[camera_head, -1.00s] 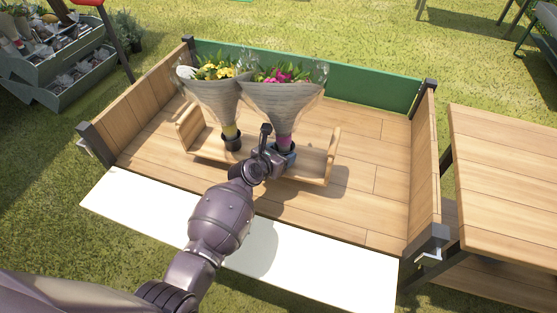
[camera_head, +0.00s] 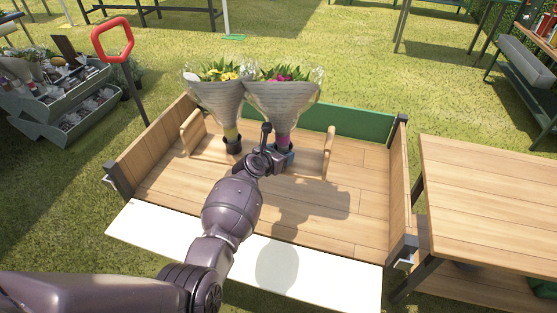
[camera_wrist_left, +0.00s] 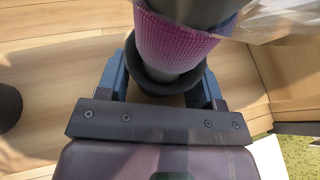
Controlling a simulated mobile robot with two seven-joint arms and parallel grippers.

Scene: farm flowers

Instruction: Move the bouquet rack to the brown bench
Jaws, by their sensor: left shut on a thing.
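The bouquet rack (camera_head: 328,155) is a light wooden carrier with raised ends, held above the wooden bed of a cart. It bears a bouquet with yellow flowers (camera_head: 218,95) and one with pink flowers (camera_head: 283,100), both in grey wrap and upright. My left gripper (camera_head: 277,158) is shut on the rack at the dark cup under the pink bouquet. In the left wrist view, the fingers sit on both sides of this dark cup (camera_wrist_left: 160,82), below a purple band. A brown wood-topped bench (camera_head: 490,190) stands at the right. My right gripper is not in view.
The cart has wooden side walls (camera_head: 399,185), a green back board (camera_head: 350,121) and a lowered white front flap (camera_head: 330,272). A gap separates it from the bench, whose visible top is clear. A red handle (camera_head: 113,40) and grey tool trays (camera_head: 70,110) stand at the left.

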